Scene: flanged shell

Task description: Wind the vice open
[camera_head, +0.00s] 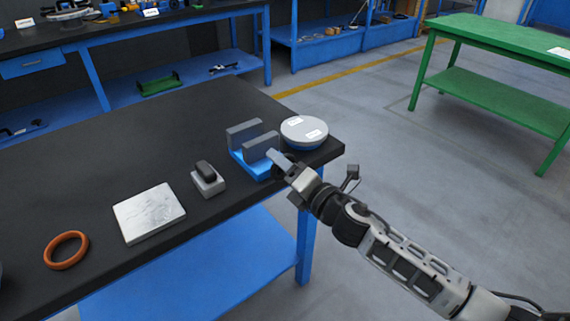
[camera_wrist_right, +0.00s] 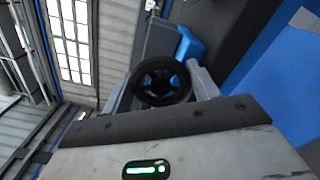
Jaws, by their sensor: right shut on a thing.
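The vice (camera_head: 238,156) stands near the right end of the black bench, with a blue base and two upright grey jaws. A wide gap shows between the jaws. My right gripper (camera_head: 281,160) is at its near right side. In the right wrist view, a black spoked handwheel (camera_wrist_right: 162,83) sits between my grey fingers, which are shut on it. The vice's blue base (camera_wrist_right: 190,46) shows behind the wheel. In the head view the wheel is mostly hidden by my gripper. My left gripper is not in view.
A round grey-lidded container (camera_head: 304,131) stands just behind the vice, near the bench's corner. Left of the vice are a small grey block with a dark top (camera_head: 208,179), a pale plate (camera_head: 149,213) and an orange ring (camera_head: 66,250). The bench (camera_head: 120,165) behind them is clear.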

